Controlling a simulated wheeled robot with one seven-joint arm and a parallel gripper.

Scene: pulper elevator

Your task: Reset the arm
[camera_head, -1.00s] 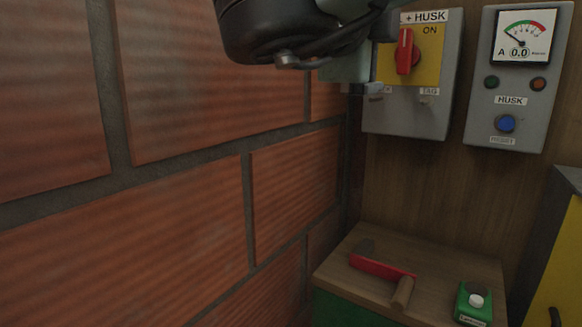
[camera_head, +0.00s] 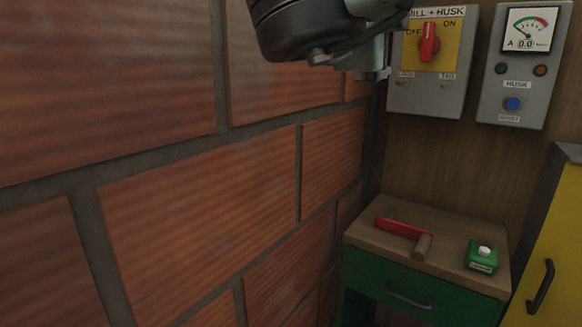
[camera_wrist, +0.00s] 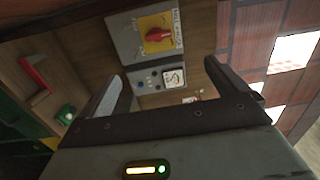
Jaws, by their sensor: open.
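My gripper (camera_wrist: 170,95) is open, with two separate fingers and nothing between them in the wrist view. In the head view my arm crosses the top, and the gripper end (camera_head: 375,70) shows in part in front of the wall corner, left of the switch box. The switch box (camera_head: 408,97) is grey with a yellow plate and a red rotary handle (camera_head: 428,42); the handle stands upright. The box also shows in the wrist view (camera_wrist: 125,45), beyond the fingers. The gripper touches nothing that I can see.
A brick wall (camera_head: 200,200) fills the left. A grey HUSK meter panel (camera_head: 485,95) hangs right of the switch box. A yellow cabinet (camera_head: 560,235) stands at right.

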